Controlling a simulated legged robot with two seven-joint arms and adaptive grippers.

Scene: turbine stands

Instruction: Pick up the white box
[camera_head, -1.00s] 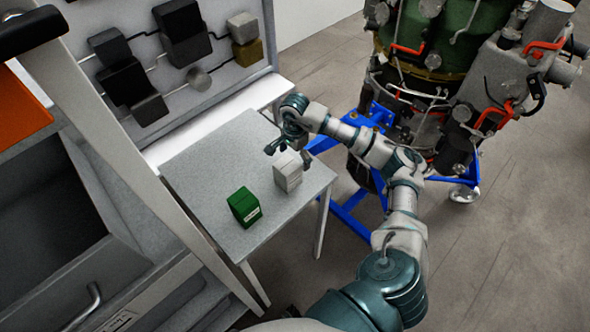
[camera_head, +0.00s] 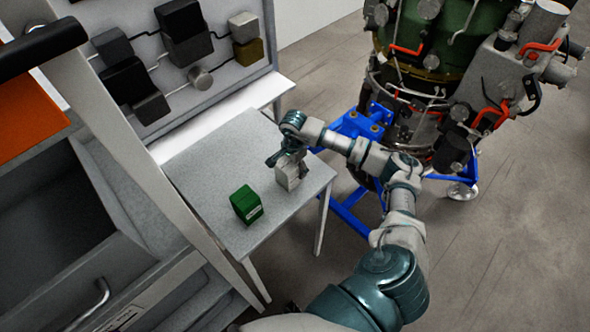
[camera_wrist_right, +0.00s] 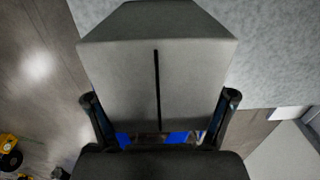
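The white box (camera_head: 287,177) stands upright on a small grey table (camera_head: 210,165), near its right edge. My right gripper (camera_head: 287,160) is over the top of the box in the head view and hides part of it. In the right wrist view the white box (camera_wrist_right: 158,75) fills the middle, with one finger of my right gripper (camera_wrist_right: 160,118) on each side of it. The fingers are apart; I cannot tell whether they touch the box. My left gripper is not in view.
A green box (camera_head: 246,205) stands on the table to the left of the white box. A turbine (camera_head: 440,80) on a blue stand is behind at the right. A panel with dark blocks (camera_head: 180,60) rises behind the table. A grey cabinet (camera_head: 70,230) is at the left.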

